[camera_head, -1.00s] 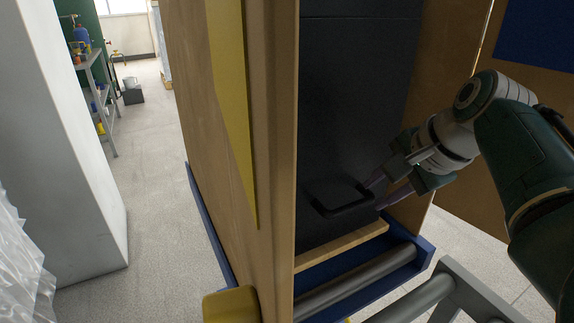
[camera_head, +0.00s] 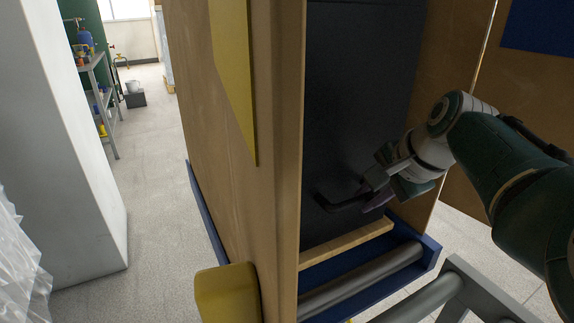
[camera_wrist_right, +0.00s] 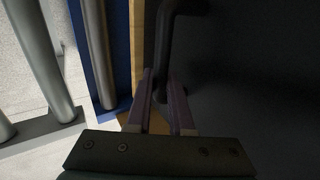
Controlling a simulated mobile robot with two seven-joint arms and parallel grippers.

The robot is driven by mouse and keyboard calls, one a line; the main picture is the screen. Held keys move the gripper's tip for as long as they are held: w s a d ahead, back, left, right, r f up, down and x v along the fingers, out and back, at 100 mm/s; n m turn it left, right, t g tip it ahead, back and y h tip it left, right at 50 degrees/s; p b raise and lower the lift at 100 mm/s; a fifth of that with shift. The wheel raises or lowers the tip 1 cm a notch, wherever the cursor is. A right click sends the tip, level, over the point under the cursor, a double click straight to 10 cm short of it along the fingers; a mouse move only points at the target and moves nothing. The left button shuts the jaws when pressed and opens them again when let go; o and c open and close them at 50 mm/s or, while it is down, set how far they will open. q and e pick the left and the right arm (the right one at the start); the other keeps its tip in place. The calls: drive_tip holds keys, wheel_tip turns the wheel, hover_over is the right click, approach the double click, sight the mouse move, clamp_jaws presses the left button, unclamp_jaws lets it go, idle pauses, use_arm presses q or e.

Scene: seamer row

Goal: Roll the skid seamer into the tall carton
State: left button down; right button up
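The skid seamer (camera_head: 345,110) is a tall dark block on a pale wooden skid (camera_head: 345,244). It stands between the brown walls of the tall carton (camera_head: 215,150), seen from its open side; how deep it sits I cannot tell. A black bar handle (camera_head: 336,207) sticks out low on its front. My right gripper (camera_head: 376,194) is at the right end of this handle. In the right wrist view the two fingers (camera_wrist_right: 161,88) lie on either side of the handle (camera_wrist_right: 163,45), close against it, and appear shut on it. My left gripper is not in view.
A blue frame (camera_head: 428,247) with grey rollers (camera_head: 365,280) lies in front of the skid. A yellow block (camera_head: 226,293) sits at the carton's lower left edge. A pale column (camera_head: 65,140) stands at left, with clear floor (camera_head: 165,230) between. A shelf (camera_head: 100,100) is behind.

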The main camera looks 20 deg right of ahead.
clamp_jaws()
idle(0.9)
drive_tip(key=o, duration=0.8)
unclamp_jaws()
drive_tip(key=shift+c, duration=0.2)
drive_tip(key=shift+r, duration=0.1)
drive_tip(key=shift+s+r+p, duration=0.2)
drive_tip(key=shift+r+p, duration=0.05)
drive_tip(key=shift+p, duration=0.05)
drive_tip(key=p+v, duration=0.3)
drive_tip(key=v, duration=0.6)
drive_tip(key=shift+p, duration=0.35)
